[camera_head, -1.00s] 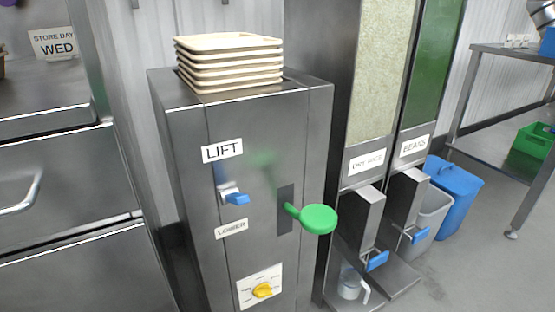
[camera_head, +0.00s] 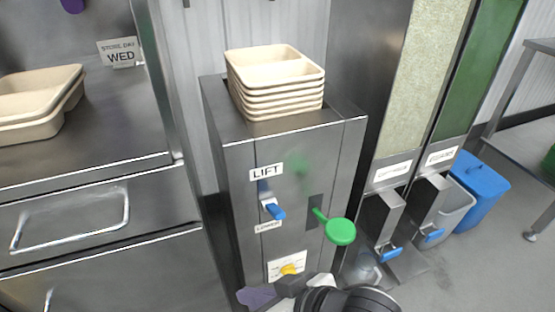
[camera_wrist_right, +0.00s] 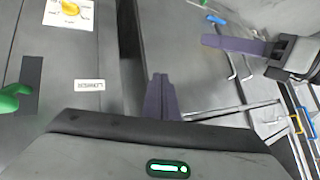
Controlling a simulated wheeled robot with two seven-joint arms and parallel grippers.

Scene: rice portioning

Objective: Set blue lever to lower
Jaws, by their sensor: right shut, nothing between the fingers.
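The blue lever (camera_head: 276,211) sticks out from the front of the steel lift cabinet (camera_head: 235,175), between the LIFT label (camera_head: 266,173) above and the LOWER label (camera_head: 268,226) below. I cannot tell whether it is tilted. My right gripper (camera_head: 258,297) is low in front of the cabinet, below the lever and apart from it. Its purple fingers are shut and empty, as the right wrist view (camera_wrist_right: 160,98) also shows.
A green round knob (camera_head: 341,231) juts out right of the lever. A yellow dial (camera_head: 289,269) sits below it, close to my right gripper. Beige trays (camera_head: 275,75) are stacked on top. Drawers (camera_head: 90,215) stand left, dispensers with blue handles (camera_head: 391,254) right.

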